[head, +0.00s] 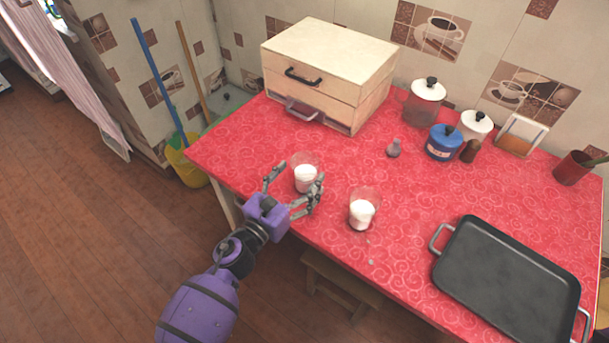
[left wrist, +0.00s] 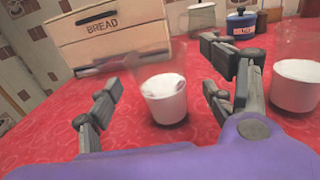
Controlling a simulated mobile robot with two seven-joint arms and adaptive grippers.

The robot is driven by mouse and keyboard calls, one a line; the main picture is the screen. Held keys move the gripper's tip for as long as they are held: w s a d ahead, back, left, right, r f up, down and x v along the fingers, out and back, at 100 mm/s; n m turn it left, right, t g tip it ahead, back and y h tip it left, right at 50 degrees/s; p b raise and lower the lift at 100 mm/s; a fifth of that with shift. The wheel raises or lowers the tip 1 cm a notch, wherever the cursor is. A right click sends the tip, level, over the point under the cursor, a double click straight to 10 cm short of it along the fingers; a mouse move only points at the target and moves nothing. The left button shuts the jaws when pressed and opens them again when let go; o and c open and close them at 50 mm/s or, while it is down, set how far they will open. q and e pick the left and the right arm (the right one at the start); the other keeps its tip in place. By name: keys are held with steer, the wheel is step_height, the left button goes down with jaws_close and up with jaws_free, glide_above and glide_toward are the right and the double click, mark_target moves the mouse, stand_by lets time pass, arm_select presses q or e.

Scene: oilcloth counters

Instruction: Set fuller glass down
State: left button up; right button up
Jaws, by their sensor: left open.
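Two clear glasses with white contents stand upright on the red counter (head: 405,185). The left glass (head: 305,174) is between the spread fingers of my left gripper (head: 295,181). The left wrist view shows this glass (left wrist: 165,100) just ahead, with gaps on both sides of it. My left gripper is open and not closed on it. The right glass (head: 362,212) stands to the right, outside the fingers; it also shows at the right of the left wrist view (left wrist: 296,86). I cannot tell surely which glass is fuller. My right gripper is out of view.
A wooden bread box (head: 325,70) stands behind the glasses, its lower drawer handle jutting forward. A black tray (head: 510,285) lies at right. The counter's front edge is close.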

mark_target(312, 160)
arm_select(q)
steer(key=x, duration=0.2)
steer(key=shift+w+d+r, duration=0.15)
steer(key=shift+w+r, duration=0.05)
steer(key=shift+w, duration=0.05)
steer(key=shift+w+d+f, duration=0.15)
steer(key=shift+w+d, duration=0.05)
steer(key=shift+w, duration=0.1)
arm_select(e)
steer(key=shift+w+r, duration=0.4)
arm_select(q)
steer(key=shift+c, duration=0.4)
steer(key=shift+c, duration=1.3)
steer(key=c, duration=1.3)
steer(key=shift+c, duration=0.2)
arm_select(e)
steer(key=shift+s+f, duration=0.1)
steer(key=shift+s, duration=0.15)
arm_select(q)
steer(key=shift+r, duration=0.25)
